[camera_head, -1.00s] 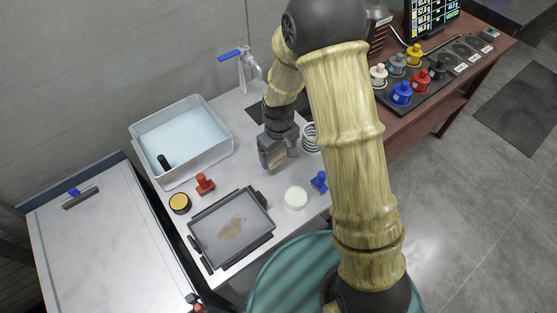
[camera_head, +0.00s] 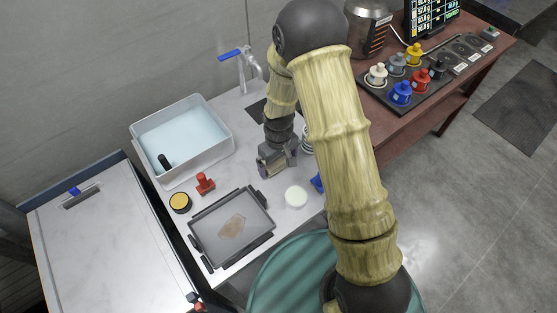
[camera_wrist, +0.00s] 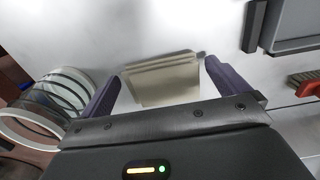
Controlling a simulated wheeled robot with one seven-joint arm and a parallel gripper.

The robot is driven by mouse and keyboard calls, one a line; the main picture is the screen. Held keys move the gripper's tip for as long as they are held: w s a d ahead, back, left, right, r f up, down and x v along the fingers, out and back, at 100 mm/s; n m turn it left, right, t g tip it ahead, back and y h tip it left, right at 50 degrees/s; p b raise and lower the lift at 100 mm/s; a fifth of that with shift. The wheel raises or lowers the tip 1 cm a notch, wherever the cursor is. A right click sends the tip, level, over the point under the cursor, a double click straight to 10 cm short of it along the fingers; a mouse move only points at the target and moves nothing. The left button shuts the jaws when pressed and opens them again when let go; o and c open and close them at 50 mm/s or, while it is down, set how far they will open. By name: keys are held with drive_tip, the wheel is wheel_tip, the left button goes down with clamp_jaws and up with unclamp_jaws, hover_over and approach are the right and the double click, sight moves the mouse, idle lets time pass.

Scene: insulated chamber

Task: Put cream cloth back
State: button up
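The cream cloth (camera_wrist: 162,80) lies folded in layers on the white counter in the wrist view. It sits in front of my gripper, between the lines of the two fingers. My gripper (camera_wrist: 162,84) is open, with a dark finger on either side of the cloth and apparent gaps to both. I cannot tell how high the fingers are above the counter. In the head view my gripper (camera_head: 277,165) hangs low over the counter, and the cloth is hidden behind it.
A water-filled basin (camera_head: 226,132) stands to the left. A framed tray (camera_head: 267,217) with a brown patch lies in front, near a red-handled tool (camera_head: 205,184) and a white round item (camera_head: 296,196). White rings (camera_wrist: 45,105) stand close left in the wrist view.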

sight(278, 163)
wheel_tip(278, 163, up, 12)
drive_tip(key=b, duration=0.1)
drive_tip(key=shift+r, duration=0.2)
idle(0.5)
idle(0.5)
drive_tip(key=s+d+r+m+t, duration=0.1)
drive_tip(key=s+d+r+m, duration=0.1)
drive_tip(key=s+d, duration=0.3)
drive_tip(key=s+d+r+m+t, duration=0.1)
drive_tip(key=s+d+r+m, duration=0.2)
drive_tip(key=s+d, duration=0.3)
drive_tip(key=shift+s+d+r+m+t, duration=0.2)
drive_tip(key=shift+d+r+m+t, duration=0.15)
drive_tip(key=shift+d+m, duration=0.6)
